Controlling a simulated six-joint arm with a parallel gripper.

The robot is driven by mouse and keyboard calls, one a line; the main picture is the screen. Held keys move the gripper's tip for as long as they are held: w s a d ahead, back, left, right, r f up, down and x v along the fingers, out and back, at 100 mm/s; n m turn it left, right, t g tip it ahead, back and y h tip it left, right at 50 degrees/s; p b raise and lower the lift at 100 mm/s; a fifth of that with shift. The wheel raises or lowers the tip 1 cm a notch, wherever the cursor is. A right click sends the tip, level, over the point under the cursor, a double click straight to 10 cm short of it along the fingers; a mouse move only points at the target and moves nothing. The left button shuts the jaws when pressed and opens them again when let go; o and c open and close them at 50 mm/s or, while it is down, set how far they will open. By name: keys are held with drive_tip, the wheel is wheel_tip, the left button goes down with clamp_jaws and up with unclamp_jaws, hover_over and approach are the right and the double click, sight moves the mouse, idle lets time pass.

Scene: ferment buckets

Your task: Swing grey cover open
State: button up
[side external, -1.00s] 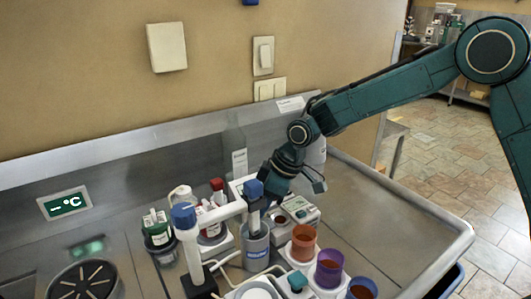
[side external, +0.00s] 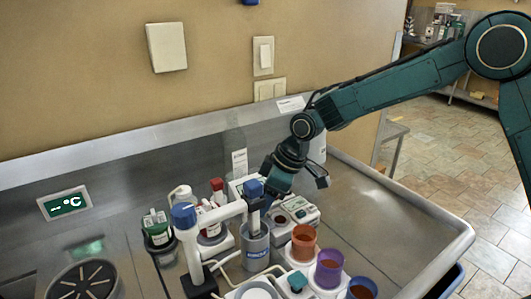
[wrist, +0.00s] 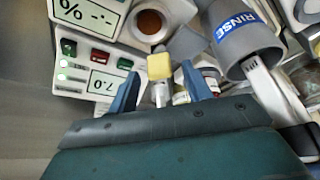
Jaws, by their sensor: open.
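A small grey flap, which looks like the grey cover (wrist: 187,44), shows in the wrist view between a brown round well (wrist: 149,22) and the grey RINSE cup (wrist: 240,35). I cannot make it out clearly in the side view. My gripper (wrist: 160,88) is open, with two blue fingers spread apart and nothing held. A yellow block (wrist: 160,66) on a pale stem shows between and beyond the fingertips. In the side view my gripper's fingertips are partly hidden behind a blue-capped probe.
The RINSE cup (side external: 255,248) holds the probe hanging from a white arm (side external: 222,212). A white meter (side external: 301,209) stands behind. Orange (side external: 304,243) and purple (side external: 329,268) cups stand in front. The steel counter at right (side external: 385,225) is clear.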

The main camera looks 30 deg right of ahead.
drive_tip(key=v, duration=1.2)
drive_tip(key=shift+r, duration=0.25)
drive_tip(key=s+d+r+m+t+h, duration=0.1)
drive_tip(key=s+d+r+m, duration=0.15)
drive_tip(key=s+d, duration=0.35)
drive_tip(key=s+d+r+m+t+h, duration=0.1)
drive_tip(key=s+d+r+m, duration=0.2)
drive_tip(key=s, duration=0.6)
drive_tip(key=s+d+f+m, duration=0.1)
drive_tip(key=s+d, duration=0.2)
drive_tip(key=s, duration=0.4)
drive_tip(key=s+d+f+m+h, duration=0.1)
drive_tip(key=s+d+m, duration=0.1)
drive_tip(key=s, duration=0.5)
drive_tip(key=shift+d+f, duration=0.3)
drive_tip(key=shift+d, duration=0.15)
